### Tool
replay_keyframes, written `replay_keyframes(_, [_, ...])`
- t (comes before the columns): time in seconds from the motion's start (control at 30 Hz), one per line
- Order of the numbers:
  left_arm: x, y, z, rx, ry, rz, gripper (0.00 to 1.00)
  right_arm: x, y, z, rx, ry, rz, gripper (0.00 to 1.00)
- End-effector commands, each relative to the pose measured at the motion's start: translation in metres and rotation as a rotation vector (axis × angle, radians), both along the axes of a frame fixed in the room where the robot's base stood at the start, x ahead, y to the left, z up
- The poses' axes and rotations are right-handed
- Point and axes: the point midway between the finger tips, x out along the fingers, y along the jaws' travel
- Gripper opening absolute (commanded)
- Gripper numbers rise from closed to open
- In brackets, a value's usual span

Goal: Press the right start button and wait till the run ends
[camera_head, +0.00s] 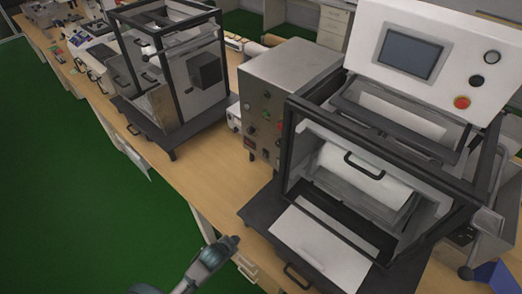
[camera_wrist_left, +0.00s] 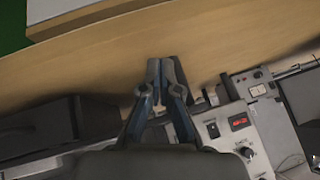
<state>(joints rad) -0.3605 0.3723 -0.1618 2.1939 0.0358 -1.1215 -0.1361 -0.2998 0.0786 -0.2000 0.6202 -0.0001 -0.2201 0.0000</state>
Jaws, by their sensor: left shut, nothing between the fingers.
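The right machine's white control panel (camera_head: 432,50) stands at the upper right of the head view, with a grey screen (camera_head: 410,54). Beside the screen are a pale button (camera_head: 491,57), a black button (camera_head: 477,81) and a red button (camera_head: 461,102). No label is legible, so I cannot tell which is the start button. My left gripper (camera_head: 232,241) is at the bottom centre, in front of the bench and well away from the panel. In the left wrist view its fingertips (camera_wrist_left: 166,64) are together and empty.
A metal control box (camera_head: 265,115) with small buttons stands left of the right machine's dark frame (camera_head: 290,150). Another framed machine (camera_head: 165,65) is further left. The wrist view shows a grey unit (camera_wrist_left: 235,125) with a red display. Bare bench (camera_head: 205,185) lies between the machines.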

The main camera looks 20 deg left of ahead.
Motion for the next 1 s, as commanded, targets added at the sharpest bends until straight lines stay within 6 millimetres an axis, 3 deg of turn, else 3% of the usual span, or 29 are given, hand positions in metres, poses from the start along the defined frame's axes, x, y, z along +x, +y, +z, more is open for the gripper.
replay_keyframes(0.03, [0.026, 0.007, 0.031, 0.058, -0.099, -0.078, 0.00, -0.001, 0.000, -0.003, 0.000, 0.001, 0.000, 0.00])
replay_keyframes(0.1, [0.057, 0.012, 0.074, 0.139, -0.235, -0.188, 0.00, -0.001, 0.000, -0.004, 0.000, 0.002, 0.000, 0.00])
replay_keyframes(0.3, [0.144, 0.038, 0.191, 0.437, -0.614, -0.489, 0.00, -0.001, 0.000, -0.004, 0.000, 0.002, 0.000, 0.00])
replay_keyframes(0.4, [0.169, 0.050, 0.247, 0.583, -0.765, -0.609, 0.00, -0.001, 0.000, -0.004, 0.000, 0.001, 0.000, 0.00])
replay_keyframes(0.5, [0.181, 0.059, 0.292, 0.702, -0.873, -0.695, 0.00, -0.001, 0.000, -0.005, 0.000, 0.001, 0.000, 0.00])
replay_keyframes(0.6, [0.186, 0.063, 0.322, 0.781, -0.941, -0.749, 0.00, -0.001, 0.000, -0.005, 0.000, 0.001, 0.000, 0.00])
replay_keyframes(0.7, [0.188, 0.065, 0.337, 0.822, -0.975, -0.778, 0.00, -0.001, 0.000, -0.005, 0.000, 0.001, 0.000, 0.00])
replay_keyframes(1.0, [0.188, 0.067, 0.340, 0.831, -0.986, -0.785, 0.00, -0.001, -0.001, -0.005, -0.001, 0.001, 0.000, 0.00])
